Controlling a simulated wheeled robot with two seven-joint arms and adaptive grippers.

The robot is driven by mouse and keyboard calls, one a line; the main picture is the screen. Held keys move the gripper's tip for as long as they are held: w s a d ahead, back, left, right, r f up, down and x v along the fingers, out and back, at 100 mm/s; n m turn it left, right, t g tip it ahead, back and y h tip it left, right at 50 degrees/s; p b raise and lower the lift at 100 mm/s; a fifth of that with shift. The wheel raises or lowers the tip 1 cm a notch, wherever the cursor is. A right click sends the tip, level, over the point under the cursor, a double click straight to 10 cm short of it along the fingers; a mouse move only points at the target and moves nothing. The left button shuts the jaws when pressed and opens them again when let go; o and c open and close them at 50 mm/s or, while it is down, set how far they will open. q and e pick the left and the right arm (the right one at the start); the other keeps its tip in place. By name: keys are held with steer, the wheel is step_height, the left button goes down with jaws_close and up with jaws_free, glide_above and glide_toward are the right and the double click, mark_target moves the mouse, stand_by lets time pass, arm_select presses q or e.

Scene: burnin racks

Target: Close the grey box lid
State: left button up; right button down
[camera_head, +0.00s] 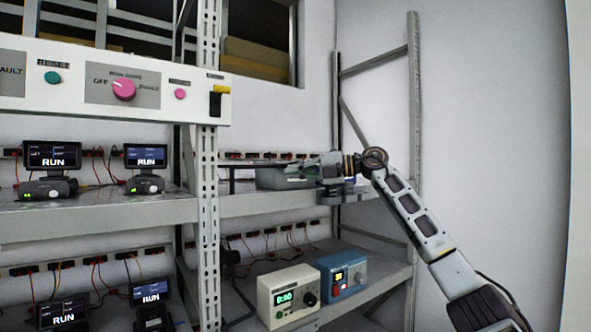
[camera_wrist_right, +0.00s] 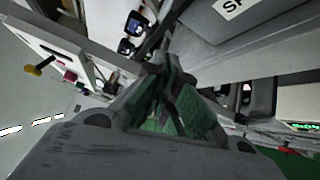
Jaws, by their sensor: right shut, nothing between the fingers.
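The grey box (camera_head: 271,178) sits on the middle shelf of the rack, right of the perforated upright. A thin dark edge runs along its top and out to the left; I cannot tell if this is the lid or how far open it stands. My right gripper (camera_head: 318,172) is at the right end of the box and hides that end. In the right wrist view, the fingers of my right gripper (camera_wrist_right: 160,68) come together with nothing between them. A grey surface with a partly visible label (camera_wrist_right: 238,12) lies beyond the fingers at the upper right. My left gripper is not in view.
A white control panel (camera_head: 60,108) with a pink knob and a yellow-topped switch juts out at upper left. A perforated upright (camera_head: 208,230) stands left of the box. A cream instrument (camera_head: 289,297) and a blue instrument (camera_head: 343,275) stand on the lower shelf. Wall space at right is clear.

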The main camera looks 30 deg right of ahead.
steer(key=b+v, duration=0.2)
steer(key=v, duration=0.8)
steer(key=shift+s+a+r, duration=0.1)
stand_by(0.4)
stand_by(0.3)
